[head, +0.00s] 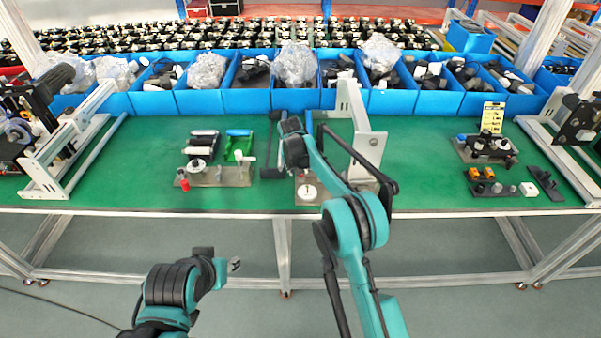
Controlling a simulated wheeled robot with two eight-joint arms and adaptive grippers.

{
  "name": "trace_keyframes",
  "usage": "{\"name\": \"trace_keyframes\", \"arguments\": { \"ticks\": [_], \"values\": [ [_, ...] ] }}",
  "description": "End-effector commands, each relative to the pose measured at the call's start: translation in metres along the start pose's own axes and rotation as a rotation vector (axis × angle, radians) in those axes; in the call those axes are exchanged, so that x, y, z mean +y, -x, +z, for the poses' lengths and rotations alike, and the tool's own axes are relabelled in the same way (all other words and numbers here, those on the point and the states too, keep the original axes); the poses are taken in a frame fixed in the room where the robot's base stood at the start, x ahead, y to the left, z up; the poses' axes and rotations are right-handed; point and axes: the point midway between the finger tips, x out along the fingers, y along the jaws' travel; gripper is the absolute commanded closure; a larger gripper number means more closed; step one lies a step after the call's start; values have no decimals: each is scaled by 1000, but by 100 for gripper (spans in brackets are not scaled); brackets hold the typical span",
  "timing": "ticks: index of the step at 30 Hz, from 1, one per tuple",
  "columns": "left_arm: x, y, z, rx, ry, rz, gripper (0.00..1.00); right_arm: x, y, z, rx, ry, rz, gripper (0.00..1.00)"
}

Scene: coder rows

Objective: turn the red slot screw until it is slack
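A small red piece (184,184), which looks like the red screw, sits at the left front of a grey metal plate (212,180) on the green table. Its slot is too small to make out. My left gripper (235,265) is in front of the table, below its edge and well away from the plate. My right arm reaches over the table, and its dark gripper end (271,172) hangs just right of the plate, apart from the red piece. Whether either gripper is open or shut is too small to tell.
White and green-blue handled parts (240,146) stand behind the plate. A grey fixture with an upright frame (368,150) is right of my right gripper. Blue bins (250,98) line the back. Dark parts (487,150) lie at right. The table's left middle is clear.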

Motion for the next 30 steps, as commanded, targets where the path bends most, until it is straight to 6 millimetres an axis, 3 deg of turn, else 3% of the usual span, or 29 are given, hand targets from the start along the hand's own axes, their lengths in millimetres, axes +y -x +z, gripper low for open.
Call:
{"name": "trace_keyframes", "arguments": {
  "ticks": [1, 5, 29, 30],
  "values": [
    [0, 2, -1, 0, 0, 0, 60, -1, 0, 5, -31, -271, 16, 67],
    [0, 4, -2, 0, 0, 0, 60, 0, 0, 4, -35, -379, 50, 67],
    [0, 2, -1, 0, 0, 0, 60, 6, 0, 4, -27, -395, 59, 67],
    [0, 2, -1, 0, 0, 0, 60, 6, 0, 4, -27, -395, 59, 75]
  ]
}}
